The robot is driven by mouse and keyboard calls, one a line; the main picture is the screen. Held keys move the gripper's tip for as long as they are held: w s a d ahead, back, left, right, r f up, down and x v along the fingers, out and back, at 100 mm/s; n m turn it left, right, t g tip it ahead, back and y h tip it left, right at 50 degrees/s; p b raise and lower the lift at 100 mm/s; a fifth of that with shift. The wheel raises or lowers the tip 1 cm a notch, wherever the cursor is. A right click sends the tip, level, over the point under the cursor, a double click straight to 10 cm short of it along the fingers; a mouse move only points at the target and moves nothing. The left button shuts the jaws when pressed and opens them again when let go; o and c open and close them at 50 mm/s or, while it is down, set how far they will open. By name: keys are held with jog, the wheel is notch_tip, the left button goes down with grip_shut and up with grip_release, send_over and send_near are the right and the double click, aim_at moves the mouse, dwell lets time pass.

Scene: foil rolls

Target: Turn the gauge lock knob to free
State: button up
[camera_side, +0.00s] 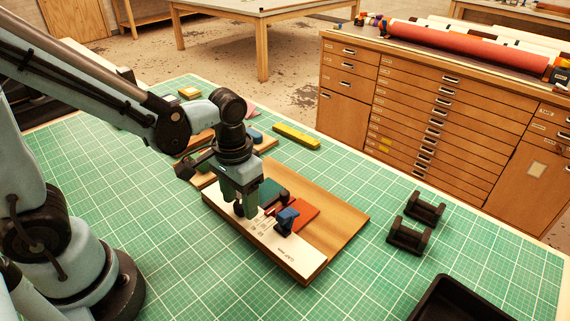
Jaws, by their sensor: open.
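A wooden board (345,215) with a white printed strip (295,255) along its near edge lies on the green mat. A dark blue knob-like part (287,221) stands on the strip, beside a flat red-orange piece (304,212). It looks like the gauge lock knob, but I cannot read the marks by it or tell its setting. My gripper (244,210) points down over the strip, left of the blue part and apart from it. Its fingers are open, with their tips close to the strip. A dark green block (270,192) sits just behind the gripper.
Two black roll stands (410,236) are on the mat to the right, and a black tray (455,300) is at the lower right. A yellow bar (296,136) and small blocks lie behind the board. The mat's front middle is clear.

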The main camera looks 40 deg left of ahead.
aim_at(240, 204)
notch_tip(240, 204, up, 12)
dwell(0.6)
jog(key=shift+a+f+t, duration=0.45)
jog(key=shift+a+t, duration=0.3)
jog(key=shift+t, duration=0.45)
jog(key=shift+a+f+t, duration=0.4)
jog(key=shift+a+t, duration=0.35)
jog(key=shift+t, duration=0.45)
jog(key=shift+a+f+t, duration=0.45)
jog(key=shift+a+t, duration=0.3)
jog(key=shift+t, duration=0.45)
